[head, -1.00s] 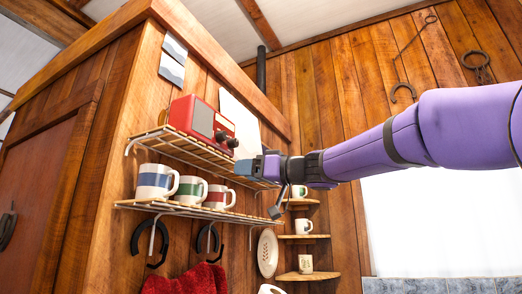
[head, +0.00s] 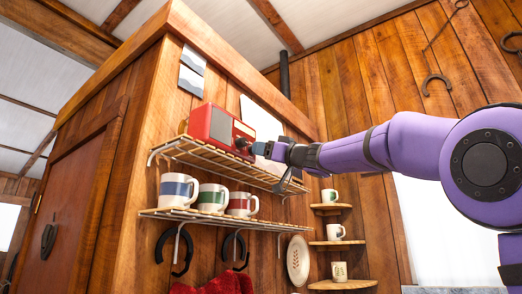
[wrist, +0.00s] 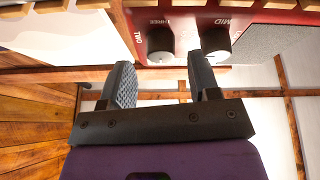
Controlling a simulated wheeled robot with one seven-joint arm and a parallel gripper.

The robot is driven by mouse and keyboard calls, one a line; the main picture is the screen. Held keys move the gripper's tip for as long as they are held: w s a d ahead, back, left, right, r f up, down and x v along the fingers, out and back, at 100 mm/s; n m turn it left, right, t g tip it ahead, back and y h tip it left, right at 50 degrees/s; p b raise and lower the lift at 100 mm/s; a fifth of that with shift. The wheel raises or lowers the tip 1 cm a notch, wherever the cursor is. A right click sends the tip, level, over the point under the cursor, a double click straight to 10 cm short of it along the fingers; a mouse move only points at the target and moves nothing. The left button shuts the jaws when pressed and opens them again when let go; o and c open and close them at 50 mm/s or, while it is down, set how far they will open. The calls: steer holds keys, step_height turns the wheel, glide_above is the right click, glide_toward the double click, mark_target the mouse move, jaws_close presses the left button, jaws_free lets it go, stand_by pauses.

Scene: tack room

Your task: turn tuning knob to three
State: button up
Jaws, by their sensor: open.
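A red radio (head: 218,122) with a grey speaker panel stands on the upper wire shelf. In the wrist view, its tuning knob (wrist: 160,45), white-faced with a dark side, has the labels TWO and THREE around it. A second knob (wrist: 216,42), by the label MID, is to its right. My gripper (wrist: 163,75) is open, and its fingers point at the radio's front. The tuning knob appears between the lines of the two fingers, just past their tips; contact cannot be told. The right fingertip is close to the MID knob. In the head view, my gripper (head: 262,149) is at the knobs and partly hides them.
The upper wire shelf (head: 190,153) runs just under the radio and my gripper. Several striped mugs stand on the lower shelf (head: 215,217). White paper (head: 262,125) hangs on the wooden wall behind. Corner shelves (head: 330,243) with cups are to the right.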

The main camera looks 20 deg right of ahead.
steer(key=shift+x, duration=0.9)
steer(key=c, duration=0.9)
steer(key=shift+m, duration=0.4)
